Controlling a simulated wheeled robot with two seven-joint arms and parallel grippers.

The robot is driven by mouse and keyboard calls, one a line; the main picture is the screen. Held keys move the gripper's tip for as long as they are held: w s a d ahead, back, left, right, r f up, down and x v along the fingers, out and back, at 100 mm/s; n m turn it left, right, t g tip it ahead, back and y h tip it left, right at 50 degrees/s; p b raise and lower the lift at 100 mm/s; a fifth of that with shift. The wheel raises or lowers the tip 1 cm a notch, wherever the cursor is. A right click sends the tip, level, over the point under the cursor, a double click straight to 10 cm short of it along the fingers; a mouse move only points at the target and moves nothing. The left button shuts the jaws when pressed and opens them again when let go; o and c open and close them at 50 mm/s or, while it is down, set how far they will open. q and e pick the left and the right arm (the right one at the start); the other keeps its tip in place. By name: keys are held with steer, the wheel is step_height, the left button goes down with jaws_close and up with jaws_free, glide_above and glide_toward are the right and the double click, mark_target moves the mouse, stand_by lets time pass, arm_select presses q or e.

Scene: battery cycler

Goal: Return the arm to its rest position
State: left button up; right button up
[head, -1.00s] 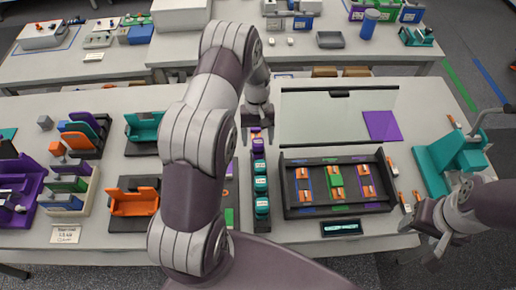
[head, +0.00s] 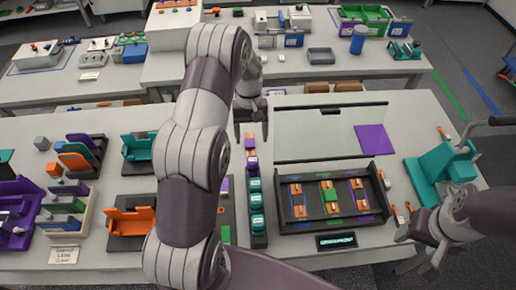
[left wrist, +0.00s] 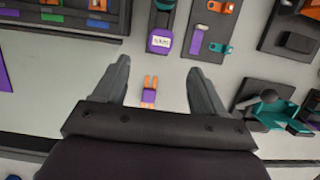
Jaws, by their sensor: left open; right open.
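My left gripper (head: 251,138) is open and empty, above the table behind the narrow dark rack. The left wrist view shows its two fingers (left wrist: 157,85) spread wide. Between them in that picture, a small purple-and-orange piece (left wrist: 149,96) lies on the table below, apart from the fingers. My left arm (head: 190,160) reaches across the middle of the head view and hides part of the table. My right gripper (head: 428,248) is open and empty at the lower right, beside the table's front edge.
The narrow rack (head: 259,240) holds several teal pieces and a purple one. A dark tray (head: 290,226) with coloured inserts stands right of it, with a clear panel (head: 315,135) behind. A teal fixture (head: 440,170) stands at right. Orange and teal holders (head: 131,222) stand at left.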

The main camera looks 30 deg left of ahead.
arm_select(q)
steer(key=s, duration=0.1)
steer(key=s+f+m, duration=0.1)
steer(key=s+f+b, duration=0.1)
steer(key=shift+d+y, duration=0.3)
steer(key=shift+d, duration=0.1)
steer(key=s+d+r+m+t+y+b, duration=0.1)
steer(key=s+d+m+t+b, duration=0.3)
steer(key=s+d+b, duration=0.5)
steer(key=s+m+b, duration=0.1)
steer(key=s, duration=0.3)
steer(key=shift+s+r, duration=0.15)
steer(key=shift+s, duration=0.05)
steer(key=shift+s+d, duration=0.15)
